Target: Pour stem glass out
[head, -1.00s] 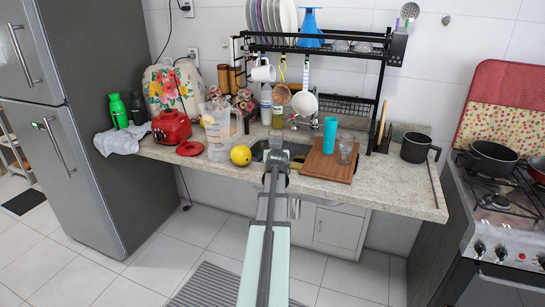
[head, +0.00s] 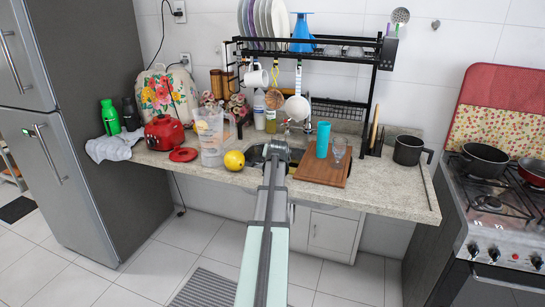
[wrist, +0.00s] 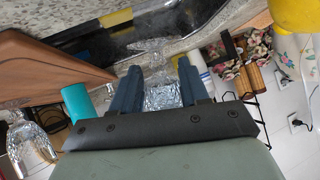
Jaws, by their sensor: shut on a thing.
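My gripper (wrist: 158,82) is shut on a clear stem glass (wrist: 163,97), which shows between the two fingers in the wrist view. A thin clear part of it (wrist: 152,48) extends beyond the fingertips toward the dark sink. In the head view my gripper (head: 276,151) is over the sink at the counter's middle, and my arm hides most of the held glass. Whether the glass holds anything, I cannot tell. The sink (head: 256,157) is partly hidden behind my arm. Another clear glass (head: 338,151) stands on the wooden board; it also shows in the wrist view (wrist: 30,142).
The wooden board (head: 320,175) with a turquoise cup (head: 322,140) lies right of the sink. A yellow fruit (head: 234,160) and a clear pitcher (head: 209,140) stand left of it. The black rack (head: 372,95) spans above. Bare counter (head: 385,190) lies at right.

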